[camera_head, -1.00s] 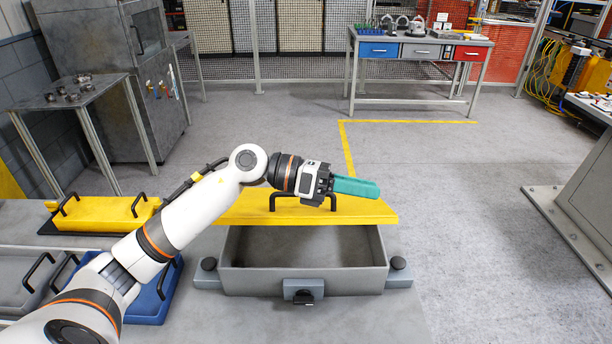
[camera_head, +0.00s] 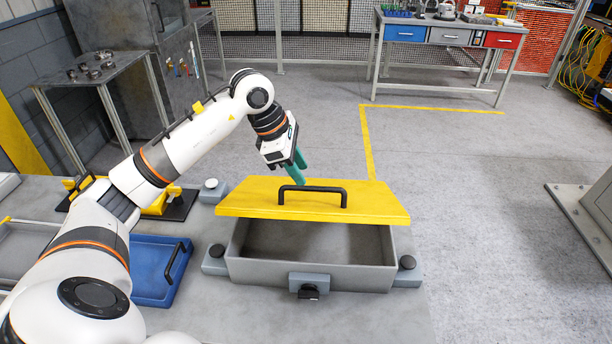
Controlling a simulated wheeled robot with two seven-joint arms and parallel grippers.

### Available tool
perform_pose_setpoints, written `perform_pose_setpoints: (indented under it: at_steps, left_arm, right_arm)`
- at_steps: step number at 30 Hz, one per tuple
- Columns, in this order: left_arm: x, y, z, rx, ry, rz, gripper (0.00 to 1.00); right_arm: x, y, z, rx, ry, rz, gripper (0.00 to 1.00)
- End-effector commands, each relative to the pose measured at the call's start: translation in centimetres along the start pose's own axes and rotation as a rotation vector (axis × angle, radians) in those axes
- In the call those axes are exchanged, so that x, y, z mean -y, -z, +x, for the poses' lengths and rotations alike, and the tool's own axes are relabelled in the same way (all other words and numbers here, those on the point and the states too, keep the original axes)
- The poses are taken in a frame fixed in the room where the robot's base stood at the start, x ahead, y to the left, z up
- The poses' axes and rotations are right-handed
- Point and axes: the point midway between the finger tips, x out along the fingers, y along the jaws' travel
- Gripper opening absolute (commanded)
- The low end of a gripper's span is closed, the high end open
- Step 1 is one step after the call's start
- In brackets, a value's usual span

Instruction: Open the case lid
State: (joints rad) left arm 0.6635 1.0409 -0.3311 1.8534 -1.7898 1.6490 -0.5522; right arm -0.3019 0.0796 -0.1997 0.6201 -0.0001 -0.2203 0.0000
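A black handle (camera_head: 313,189) stands on the lid's upper face. My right gripper is not in view.
A blue tray (camera_head: 150,262) with a black handle lies left of the case. A yellow lidded case (camera_head: 161,205) is partly hidden behind my arm. Grey posts with dark knobs flank the case. A workbench with drawers (camera_head: 447,38) stands at the back.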

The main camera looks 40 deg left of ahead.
Motion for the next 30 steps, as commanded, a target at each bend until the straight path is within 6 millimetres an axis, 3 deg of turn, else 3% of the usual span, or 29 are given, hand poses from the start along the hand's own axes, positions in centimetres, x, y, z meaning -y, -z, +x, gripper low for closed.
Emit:
perform_pose_setpoints:
  at_steps: [3, 9, 19, 26, 30]
  left_arm:
    - [-0.1, 0.1, 1.9, -0.001, -0.004, 0.0, 0.34]
    - [0.0, 0.0, 3.9, -0.001, -0.001, -0.001, 0.34]
    - [0.0, 0.0, 4.3, -0.002, 0.0, 0.0, 0.34]
    - [0.0, 0.0, 4.3, -0.002, 0.0, 0.0, 0.0]
    - [0.0, 0.0, 4.3, -0.002, 0.0, 0.0, 0.0]
  right_arm:
    - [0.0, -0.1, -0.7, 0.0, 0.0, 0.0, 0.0]
    - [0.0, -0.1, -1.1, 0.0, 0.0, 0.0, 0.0]
    - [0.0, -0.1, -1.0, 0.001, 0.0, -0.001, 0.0]
    - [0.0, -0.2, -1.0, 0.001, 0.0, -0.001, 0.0]
    - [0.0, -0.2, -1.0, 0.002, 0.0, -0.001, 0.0]
